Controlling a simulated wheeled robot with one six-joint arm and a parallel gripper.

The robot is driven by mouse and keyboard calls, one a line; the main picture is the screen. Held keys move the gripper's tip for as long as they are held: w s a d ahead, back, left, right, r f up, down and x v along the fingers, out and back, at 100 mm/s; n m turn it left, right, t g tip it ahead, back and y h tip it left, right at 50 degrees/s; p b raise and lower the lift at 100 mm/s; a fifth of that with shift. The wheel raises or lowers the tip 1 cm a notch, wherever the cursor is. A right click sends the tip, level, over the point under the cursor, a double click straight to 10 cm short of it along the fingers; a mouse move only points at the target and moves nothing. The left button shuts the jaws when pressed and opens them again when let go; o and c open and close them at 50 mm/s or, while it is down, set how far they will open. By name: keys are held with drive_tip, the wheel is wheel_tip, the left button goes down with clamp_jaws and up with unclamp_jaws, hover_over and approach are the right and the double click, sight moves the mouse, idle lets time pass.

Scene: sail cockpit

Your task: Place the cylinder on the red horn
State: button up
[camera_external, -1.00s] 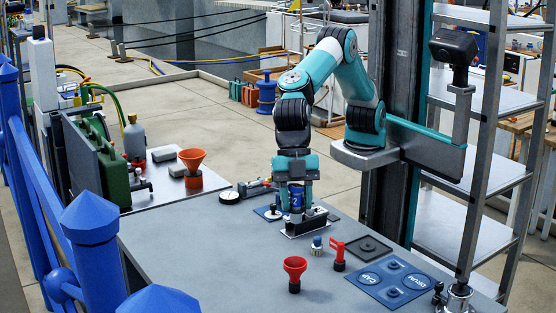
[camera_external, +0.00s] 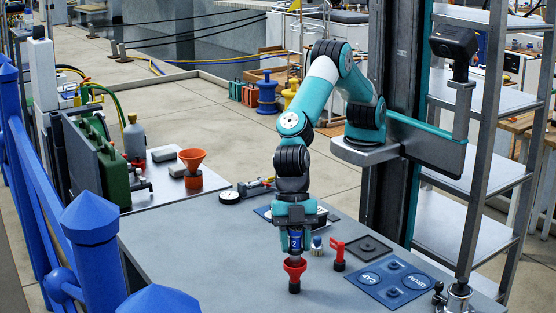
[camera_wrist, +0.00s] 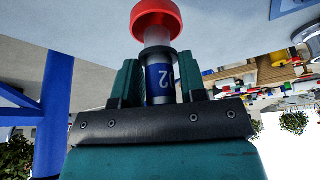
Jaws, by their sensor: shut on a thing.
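The red horn (camera_external: 295,271) stands upright on the grey table, its cup facing up; it also shows at the top of the wrist view (camera_wrist: 157,18). I cannot tell whether the end touches the horn's inside.
A blue CAP/DRUM mat (camera_external: 372,281) and a dark square plate (camera_external: 369,247) lie farther right. The table's front left is clear.

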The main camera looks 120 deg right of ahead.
drive_tip(key=o, duration=1)
drive_tip(key=shift+f, duration=0.1)
drive_tip(key=shift+r, duration=0.25)
drive_tip(key=b+v, duration=0.1)
drive_tip(key=v, duration=1.1)
drive_tip(key=shift+s, duration=0.1)
drive_tip(key=s+d+m, duration=0.2)
drive_tip(key=s+d, duration=0.2)
drive_tip(key=s, duration=0.6)
drive_tip(key=s+d+r+m+g, duration=0.1)
drive_tip(key=s+d, duration=0.4)
drive_tip(key=s, duration=0.5)
drive_tip(key=s+d+r+m+g, duration=0.1)
drive_tip(key=s+d, duration=0.3)
drive_tip(key=s, duration=0.7)
drive_tip(key=shift+d+m, duration=0.4)
drive_tip(key=shift+m, duration=0.4)
drive_tip(key=shift+w+r, duration=0.1)
